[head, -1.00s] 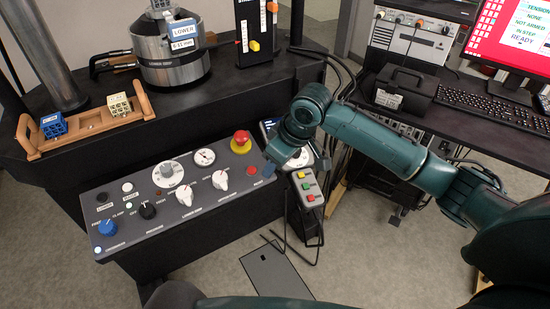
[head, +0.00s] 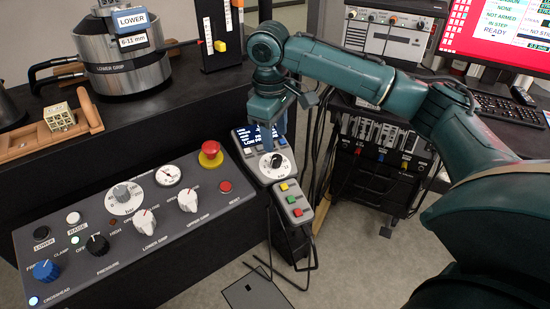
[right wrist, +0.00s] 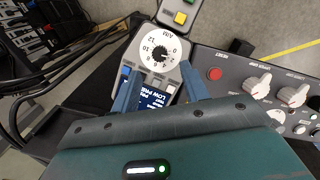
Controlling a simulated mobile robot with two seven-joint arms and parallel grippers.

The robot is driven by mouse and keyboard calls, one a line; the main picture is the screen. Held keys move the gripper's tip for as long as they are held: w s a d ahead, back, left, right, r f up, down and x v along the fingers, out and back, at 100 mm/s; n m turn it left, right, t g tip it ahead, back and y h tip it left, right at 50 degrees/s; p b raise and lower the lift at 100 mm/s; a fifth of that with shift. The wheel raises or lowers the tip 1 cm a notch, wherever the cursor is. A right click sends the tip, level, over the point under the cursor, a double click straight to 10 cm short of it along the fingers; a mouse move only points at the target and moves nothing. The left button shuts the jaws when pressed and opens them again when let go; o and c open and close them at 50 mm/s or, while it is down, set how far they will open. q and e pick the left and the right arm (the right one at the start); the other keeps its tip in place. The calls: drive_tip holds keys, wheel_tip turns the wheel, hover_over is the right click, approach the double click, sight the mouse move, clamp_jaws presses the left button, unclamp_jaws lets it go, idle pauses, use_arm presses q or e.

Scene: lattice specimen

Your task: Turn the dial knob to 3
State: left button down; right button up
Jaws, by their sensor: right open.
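A white dial (head: 273,166) with printed numbers and a small black knob (head: 276,160) sits on a control box beside the console. In the right wrist view the dial (right wrist: 147,38) lies just beyond my fingertips, with its dark knob (right wrist: 160,53) at the centre. I cannot read its setting for certain. My right gripper (head: 274,138) points down above the box's lit display, close to the knob. In the right wrist view its two fingers (right wrist: 160,84) are apart with nothing between them. My left gripper is not in view.
The grey console (head: 100,225) on the left carries several knobs and a red emergency button (head: 210,152). A small pendant (head: 293,202) with green, yellow and red buttons stands directly in front of the dial. Cables hang to the right of the box.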

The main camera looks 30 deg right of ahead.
sight(276, 157)
drive_tip(key=f, duration=0.4)
drive_tip(key=f+b, duration=0.1)
drive_tip(key=f, duration=0.1)
drive_tip(key=shift+w+d+f, duration=0.2)
drive_tip(key=shift+d+f, duration=0.1)
drive_tip(key=shift+f, duration=0.35)
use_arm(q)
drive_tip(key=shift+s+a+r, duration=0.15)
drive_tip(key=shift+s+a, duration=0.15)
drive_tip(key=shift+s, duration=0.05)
use_arm(e)
drive_tip(key=shift+c, duration=0.5)
